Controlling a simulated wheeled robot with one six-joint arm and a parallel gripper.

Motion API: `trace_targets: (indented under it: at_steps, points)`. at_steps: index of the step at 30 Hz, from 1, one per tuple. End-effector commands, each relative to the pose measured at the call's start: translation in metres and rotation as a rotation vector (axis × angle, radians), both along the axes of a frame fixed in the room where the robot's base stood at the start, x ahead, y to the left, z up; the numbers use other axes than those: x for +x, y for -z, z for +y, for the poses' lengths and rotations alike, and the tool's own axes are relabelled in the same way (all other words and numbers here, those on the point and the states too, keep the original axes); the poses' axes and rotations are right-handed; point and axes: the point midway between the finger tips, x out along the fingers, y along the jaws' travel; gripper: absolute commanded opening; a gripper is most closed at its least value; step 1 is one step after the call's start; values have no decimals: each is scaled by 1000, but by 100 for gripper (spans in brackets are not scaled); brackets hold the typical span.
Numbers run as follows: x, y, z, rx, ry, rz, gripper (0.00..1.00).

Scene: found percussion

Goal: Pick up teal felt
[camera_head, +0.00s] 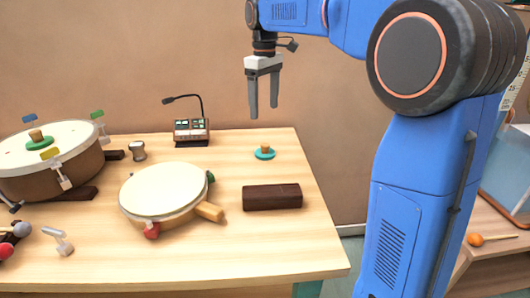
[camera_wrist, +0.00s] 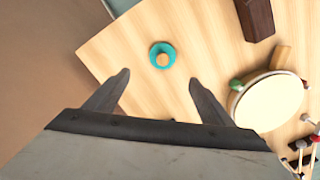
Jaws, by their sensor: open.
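The teal felt (camera_head: 265,154) is a small round teal disc with a tan wooden knob on top. It lies flat on the wooden table, near its back right. In the wrist view the teal felt (camera_wrist: 154,51) shows beyond and between my fingertips, with bare wood around it. My gripper (camera_head: 263,112) is open and empty, pointing down, above the table's back edge and apart from the felt. Both fingers of my gripper (camera_wrist: 158,80) show in the wrist view with nothing between them.
A dark brown block (camera_head: 272,197) lies in front of the felt. A hand drum (camera_head: 165,190) with a wooden handle is to the left. A small device with a gooseneck (camera_head: 191,130) stands at the back. A big drum (camera_head: 45,170) is far left. Wood around the felt is clear.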

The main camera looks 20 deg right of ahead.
Motion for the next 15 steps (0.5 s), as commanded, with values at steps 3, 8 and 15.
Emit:
trace_targets:
  at_steps: [3,8,15]
  points:
    - [-1,22,0,-1,0,2,76]
    - [-1,50,0,-1,1,2,76]
    - [-1,84,0,-1,1,2,76]
